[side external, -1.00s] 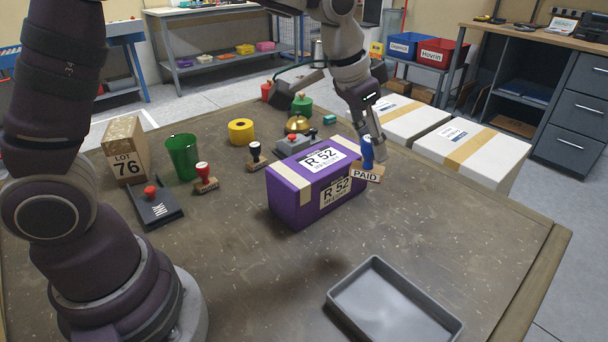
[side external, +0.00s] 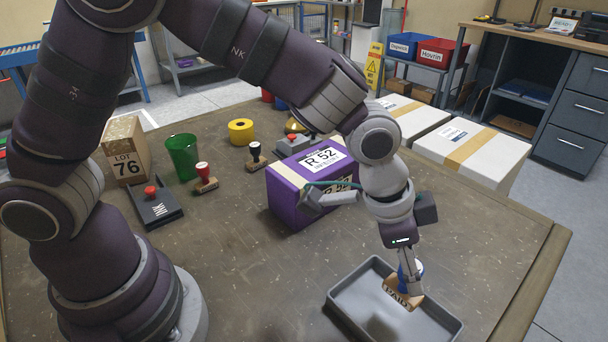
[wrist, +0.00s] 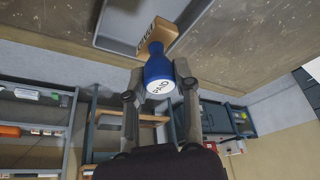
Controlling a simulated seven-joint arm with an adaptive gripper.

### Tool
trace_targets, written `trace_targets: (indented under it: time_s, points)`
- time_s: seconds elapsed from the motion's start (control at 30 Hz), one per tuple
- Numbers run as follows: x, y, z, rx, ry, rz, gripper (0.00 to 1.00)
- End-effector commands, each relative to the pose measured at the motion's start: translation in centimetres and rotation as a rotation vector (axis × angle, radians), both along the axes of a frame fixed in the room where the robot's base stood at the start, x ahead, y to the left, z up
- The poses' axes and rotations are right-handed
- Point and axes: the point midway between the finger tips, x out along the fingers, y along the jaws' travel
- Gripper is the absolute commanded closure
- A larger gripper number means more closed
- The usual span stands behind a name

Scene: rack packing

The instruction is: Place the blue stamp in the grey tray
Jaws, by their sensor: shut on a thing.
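The blue stamp (wrist: 157,72) has a blue handle and a wooden base marked PAID. My gripper (side external: 409,275) is shut on its handle and holds it tilted over the grey tray (side external: 346,311). In the side view the stamp's wooden base (side external: 402,294) shows over the right part of the tray, with a shadow on the tray floor. Whether the base touches the tray I cannot tell. In the wrist view the stamp sits between my fingers (wrist: 160,88), with the tray (wrist: 108,28) beyond it.
A purple box (side external: 290,200) marked R 52 stands behind the tray. The table around the tray's left side is clear.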

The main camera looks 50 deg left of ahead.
Motion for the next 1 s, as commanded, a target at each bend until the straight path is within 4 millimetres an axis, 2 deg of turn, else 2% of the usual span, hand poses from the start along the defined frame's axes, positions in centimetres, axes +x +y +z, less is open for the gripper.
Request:
trace_targets:
  time_s: [0.2, 0.3, 0.67, 0.7, 0.87, 1.0]
  points:
    - [-0.1, 0.1, -4.3, 0.004, 0.006, 0.001, 1.00]
    - [0.0, 0.1, -5.6, 0.002, 0.002, 0.001, 1.00]
    - [0.0, 0.0, -6.0, 0.000, -0.001, 0.001, 1.00]
    - [0.0, 0.0, -5.9, -0.001, -0.002, 0.001, 0.66]
    - [0.0, 0.0, -5.9, 0.000, -0.001, 0.001, 0.45]
    - [0.0, 0.0, -5.9, 0.000, -0.001, 0.001, 0.45]
